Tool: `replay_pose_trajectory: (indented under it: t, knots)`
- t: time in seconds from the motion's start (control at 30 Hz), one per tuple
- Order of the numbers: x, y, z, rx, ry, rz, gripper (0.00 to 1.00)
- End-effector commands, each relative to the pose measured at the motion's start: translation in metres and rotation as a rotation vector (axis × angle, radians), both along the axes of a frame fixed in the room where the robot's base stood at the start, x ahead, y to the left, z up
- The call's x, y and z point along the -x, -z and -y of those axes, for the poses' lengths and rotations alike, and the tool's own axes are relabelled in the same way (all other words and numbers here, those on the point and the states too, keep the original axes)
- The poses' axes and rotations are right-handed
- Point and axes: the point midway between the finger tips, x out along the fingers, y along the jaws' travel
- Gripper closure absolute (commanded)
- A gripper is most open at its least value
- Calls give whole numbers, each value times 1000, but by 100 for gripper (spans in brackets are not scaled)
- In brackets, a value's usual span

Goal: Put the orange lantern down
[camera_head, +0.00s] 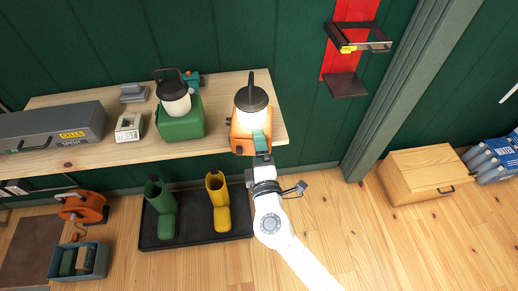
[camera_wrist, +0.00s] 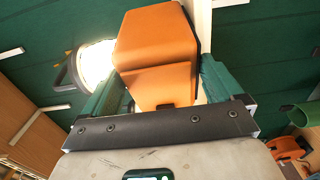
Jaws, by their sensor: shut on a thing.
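The orange lantern (camera_head: 242,136) has an orange base, a glowing white globe and a dark cap with a handle. In the head view it shows at the right end of the wooden shelf (camera_head: 70,157). My gripper (camera_head: 262,150) is shut on its orange base from the front. In the wrist view the orange base (camera_wrist: 157,55) sits between the two green fingers of my gripper (camera_wrist: 160,90), with the lit globe (camera_wrist: 96,65) to its left. I cannot tell whether the base touches the shelf.
A green lantern (camera_head: 180,123) stands on the shelf to the left, near a TEST block (camera_head: 129,127) and a grey CELLS case (camera_head: 50,135). Below are a boot tray (camera_head: 190,241) with green and yellow boots. A red wall panel (camera_head: 345,60) and wooden box (camera_head: 415,175) are right.

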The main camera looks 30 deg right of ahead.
Motion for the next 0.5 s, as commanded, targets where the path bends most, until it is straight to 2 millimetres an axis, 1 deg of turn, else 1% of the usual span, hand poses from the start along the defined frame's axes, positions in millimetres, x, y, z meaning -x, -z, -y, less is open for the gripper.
replay_pose_trajectory:
  t: [0.17, 0.2, 0.23, 0.5]
  knots:
    - [-1, 1, 0, 1, 1, 6, 77]
    - [0, 2, 0, 0, 0, 0, 3]
    - [0, 2, 0, 0, 0, 0, 0]
    - [0, 1, 0, 0, 0, 0, 0]
